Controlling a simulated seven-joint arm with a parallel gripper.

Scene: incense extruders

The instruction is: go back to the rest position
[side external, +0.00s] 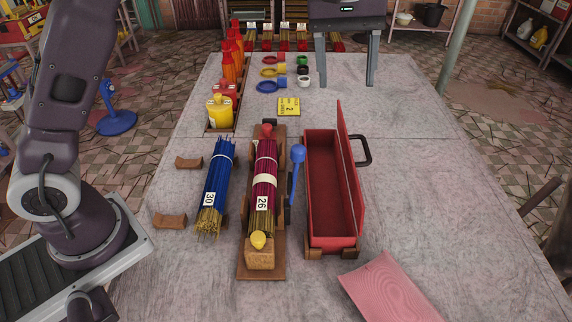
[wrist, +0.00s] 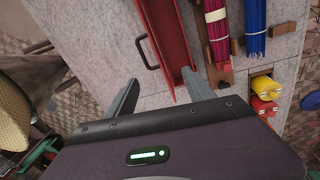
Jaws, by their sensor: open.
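My gripper (side external: 347,80) hangs at the far end of the grey table, fingers pointing down. Its two fingers are wide apart with nothing between them. In the wrist view my gripper (wrist: 158,92) also shows spread, empty fingers with the table's pale surface beyond. It is apart from the objects on the table. The task names no object.
A magenta bundle marked 26 (side external: 265,165) lies on a wooden cradle (side external: 247,235). A blue bundle marked 30 (side external: 217,178) is left; an open red box (side external: 322,190) is right. Bottles (side external: 219,112), coloured rings (side external: 268,73) and a yellow card (side external: 289,106) stand behind.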

